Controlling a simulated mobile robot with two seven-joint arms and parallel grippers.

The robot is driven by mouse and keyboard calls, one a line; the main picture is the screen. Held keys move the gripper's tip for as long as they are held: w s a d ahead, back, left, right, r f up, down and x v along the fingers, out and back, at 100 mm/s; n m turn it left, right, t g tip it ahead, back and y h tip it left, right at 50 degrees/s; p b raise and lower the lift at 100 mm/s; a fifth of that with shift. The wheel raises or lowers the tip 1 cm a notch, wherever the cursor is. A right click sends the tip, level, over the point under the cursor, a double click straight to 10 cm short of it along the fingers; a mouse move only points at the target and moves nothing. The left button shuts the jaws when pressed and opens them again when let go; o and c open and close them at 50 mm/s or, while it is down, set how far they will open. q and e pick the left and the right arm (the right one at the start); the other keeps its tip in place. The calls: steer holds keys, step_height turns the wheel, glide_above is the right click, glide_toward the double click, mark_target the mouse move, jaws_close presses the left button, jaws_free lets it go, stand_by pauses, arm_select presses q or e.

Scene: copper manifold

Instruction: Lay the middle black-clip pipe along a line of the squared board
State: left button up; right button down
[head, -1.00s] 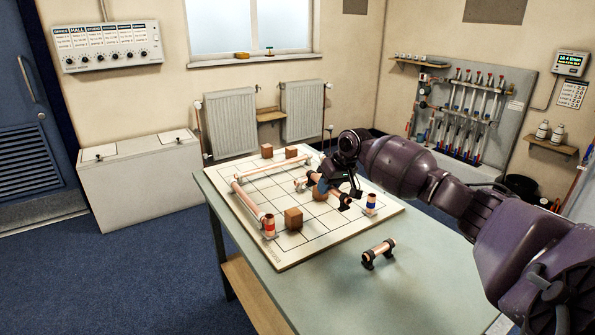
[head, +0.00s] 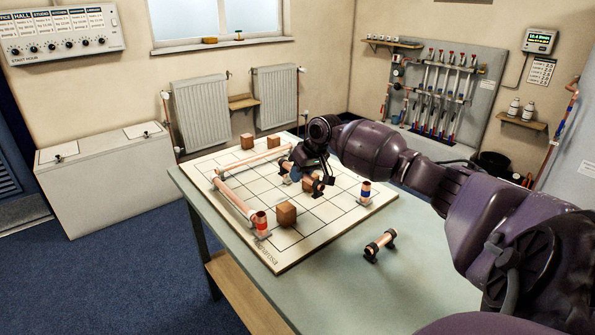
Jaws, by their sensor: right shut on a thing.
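My right gripper (head: 305,174) points down over the squared board (head: 330,214). It is shut on a short copper pipe with black clips (head: 317,188), which slants over the squares. The gripper hides part of this pipe, and I cannot tell whether it touches the board. Another short black-clip pipe (head: 380,245) lies on the table in front of the board. My left gripper is not in view.
A long pipe with a red-banded end (head: 236,199) lies along the board's left, and another long pipe (head: 255,161) lies toward the back. Brown blocks stand on the board, one near the front (head: 286,213). A blue-banded upright piece (head: 365,192) stands at the right. The table front (head: 330,290) is clear.

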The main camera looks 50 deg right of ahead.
steer(key=shift+f+b, duration=1)
steer(key=shift+f, duration=1.1)
steer(key=shift+w+f, duration=0.1)
steer(key=shift+f, duration=1.05)
steer(key=shift+f, duration=0.35)
steer(key=c, duration=0.9)
jaws_free()
